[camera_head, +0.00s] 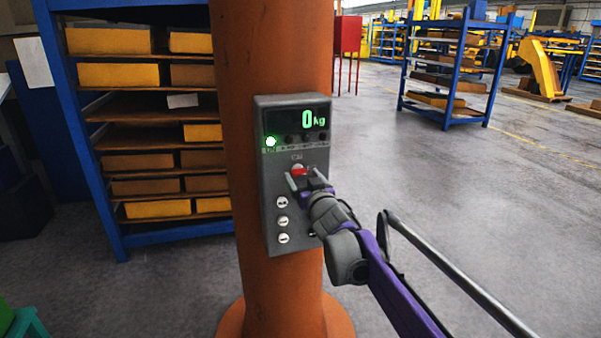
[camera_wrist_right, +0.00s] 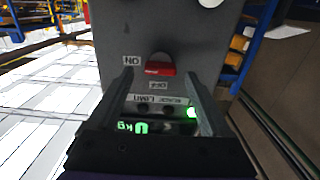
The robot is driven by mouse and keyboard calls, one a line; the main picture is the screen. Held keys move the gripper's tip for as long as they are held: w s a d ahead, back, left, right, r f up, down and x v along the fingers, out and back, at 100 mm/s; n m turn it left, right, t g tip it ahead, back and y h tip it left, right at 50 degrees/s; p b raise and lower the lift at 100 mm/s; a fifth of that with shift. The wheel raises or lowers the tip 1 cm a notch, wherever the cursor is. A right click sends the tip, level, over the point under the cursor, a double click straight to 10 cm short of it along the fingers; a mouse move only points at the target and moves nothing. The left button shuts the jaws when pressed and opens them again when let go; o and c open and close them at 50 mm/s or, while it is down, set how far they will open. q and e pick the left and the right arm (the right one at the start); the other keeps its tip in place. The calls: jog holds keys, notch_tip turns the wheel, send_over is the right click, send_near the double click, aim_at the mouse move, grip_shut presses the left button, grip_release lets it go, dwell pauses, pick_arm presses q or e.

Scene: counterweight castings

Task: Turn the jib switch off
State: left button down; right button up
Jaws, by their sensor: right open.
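The grey control box (camera_head: 268,190) is fixed to the orange column (camera_head: 275,50). Its switch has a red handle (camera_head: 299,172), which also shows in the right wrist view (camera_wrist_right: 160,69), lying level across. An ON label (camera_wrist_right: 131,61) is beside the switch and an OFF label (camera_wrist_right: 158,85) is close by on the panel. My right gripper (camera_head: 302,180) is open at the panel, its fingertips on either side of the red handle; I cannot tell whether they touch it. My left gripper is not in view.
The box's display (camera_head: 306,119) reads 0 kg, and a green lamp (camera_head: 271,142) is lit below it. Several white knobs (camera_head: 282,202) sit low on the panel. A blue rack (camera_head: 60,80) stands close behind the column at left. The floor at right is open.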

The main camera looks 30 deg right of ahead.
aim_at(299, 172)
jog(key=shift+x, duration=1.1)
grip_shut()
